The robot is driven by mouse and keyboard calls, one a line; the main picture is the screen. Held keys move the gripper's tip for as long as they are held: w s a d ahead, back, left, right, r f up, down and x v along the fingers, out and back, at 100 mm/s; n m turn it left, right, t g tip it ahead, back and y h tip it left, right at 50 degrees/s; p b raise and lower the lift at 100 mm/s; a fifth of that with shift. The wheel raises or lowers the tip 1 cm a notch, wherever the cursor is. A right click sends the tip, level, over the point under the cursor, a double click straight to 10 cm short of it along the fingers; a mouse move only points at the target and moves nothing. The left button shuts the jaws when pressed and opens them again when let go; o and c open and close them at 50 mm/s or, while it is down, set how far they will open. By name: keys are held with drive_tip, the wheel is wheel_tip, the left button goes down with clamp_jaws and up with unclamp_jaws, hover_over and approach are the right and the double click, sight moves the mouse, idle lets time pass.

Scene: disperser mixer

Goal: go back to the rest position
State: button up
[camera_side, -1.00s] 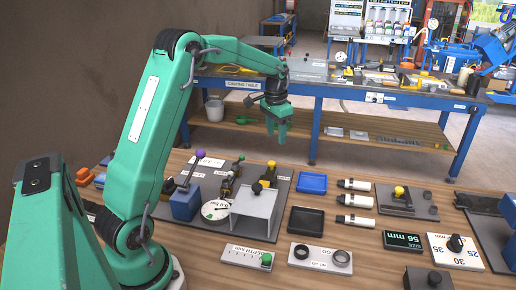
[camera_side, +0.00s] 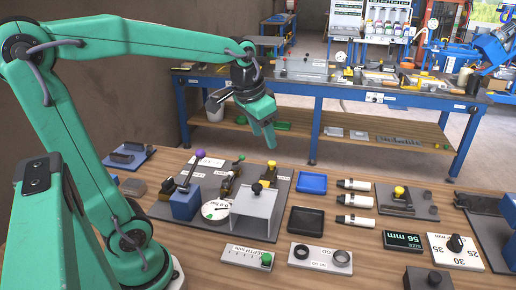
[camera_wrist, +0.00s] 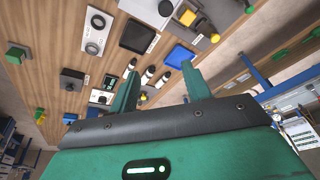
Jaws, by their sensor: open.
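My gripper (camera_side: 262,122) hangs in the air above the far edge of the wooden bench, pointing down, with nothing held. In the side view its fingers overlap, but in the wrist view my gripper (camera_wrist: 160,88) shows two green fingers spread apart with a gap between them. Below and in front of it on the bench are the grey block fixture (camera_side: 255,208) with its black knob and the purple-knobbed lever (camera_side: 190,172). My gripper touches none of them.
On the bench are a blue tray (camera_side: 312,183), a black tray (camera_side: 306,221), several white cylinders (camera_side: 355,202), a "56 mm" display (camera_side: 403,240) and a dial box (camera_side: 455,248). A blue-framed table (camera_side: 350,92) stands behind. The air around my gripper is free.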

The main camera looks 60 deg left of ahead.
drive_tip(key=s+d+f+t, duration=0.2)
drive_tip(key=s+d, duration=0.3)
drive_tip(key=s, duration=0.6)
drive_tip(key=shift+s+d+f+h, duration=0.2)
drive_tip(key=shift+s+d+h, duration=0.05)
drive_tip(key=shift+d+h, duration=0.05)
